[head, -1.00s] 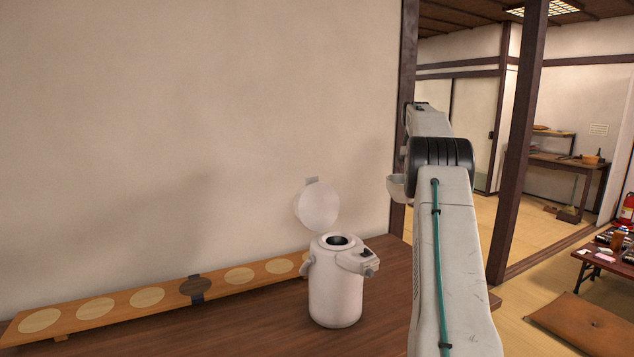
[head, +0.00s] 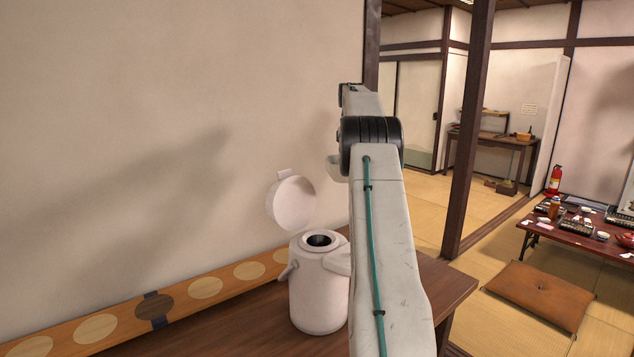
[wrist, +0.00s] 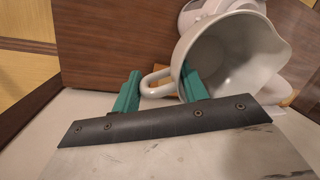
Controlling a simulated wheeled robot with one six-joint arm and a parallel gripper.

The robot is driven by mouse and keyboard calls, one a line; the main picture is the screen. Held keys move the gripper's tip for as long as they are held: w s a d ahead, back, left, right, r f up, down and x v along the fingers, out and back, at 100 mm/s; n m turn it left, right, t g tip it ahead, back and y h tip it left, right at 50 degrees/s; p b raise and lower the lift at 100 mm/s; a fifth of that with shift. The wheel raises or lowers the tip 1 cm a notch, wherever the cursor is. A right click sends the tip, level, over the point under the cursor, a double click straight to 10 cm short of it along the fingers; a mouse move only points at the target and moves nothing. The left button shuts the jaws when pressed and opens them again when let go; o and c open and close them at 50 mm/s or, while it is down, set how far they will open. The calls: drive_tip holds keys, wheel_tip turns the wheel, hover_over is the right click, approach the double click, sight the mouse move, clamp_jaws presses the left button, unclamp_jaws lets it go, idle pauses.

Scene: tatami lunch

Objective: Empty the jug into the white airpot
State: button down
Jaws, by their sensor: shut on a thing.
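The white airpot (head: 318,295) stands upright on the brown wooden table in the head view. Its round lid (head: 291,203) is raised, and its dark mouth (head: 318,240) is open. My gripper (wrist: 161,75) is shut on the handle (wrist: 152,82) of a pale grey jug (wrist: 235,55) in the wrist view. The jug's wide mouth and lip face the wrist camera, and no liquid shows inside. White parts, likely of the airpot, show behind the jug. In the head view my arm hides my gripper and most of the jug; a small pale part shows beside the arm joint.
A long wooden board (head: 205,288) with round inlays lies along the wall on the table (head: 452,283). A dark post (head: 468,130) stands behind my arm. At the right are a floor cushion (head: 540,294) and a low table (head: 570,232) with dishes.

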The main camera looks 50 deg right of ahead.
drive_tip(key=shift+s+a+r+h, duration=0.1)
drive_tip(key=shift+a+r+h, duration=0.35)
drive_tip(key=shift+r, duration=0.2)
drive_tip(key=shift+s+a+r+h, duration=0.1)
drive_tip(key=shift+a+r+h, duration=0.3)
drive_tip(key=shift+r, duration=0.25)
drive_tip(key=s+a+r+t+h+p, duration=0.1)
drive_tip(key=a+r+h+p, duration=0.1)
drive_tip(key=a+r+h, duration=0.4)
drive_tip(key=shift+s+a+r+t, duration=0.35)
drive_tip(key=shift+a+r+t, duration=0.1)
drive_tip(key=shift+r, duration=0.1)
drive_tip(key=shift+s+a+r+m+t+h+p, duration=0.15)
drive_tip(key=shift+a+r+h+p, duration=0.5)
drive_tip(key=shift+h, duration=0.1)
drive_tip(key=shift+s+a+r+m+t+h+p, duration=0.1)
drive_tip(key=shift+a+r+m+h+p, duration=0.05)
drive_tip(key=shift+a+r+h+p, duration=0.5)
idle(0.8)
drive_tip(key=shift+s+a+r+h+p, duration=0.2)
drive_tip(key=shift+a+r+h+p, duration=0.4)
drive_tip(key=shift+a+h+p, duration=0.2)
idle(0.5)
drive_tip(key=shift+h, duration=0.25)
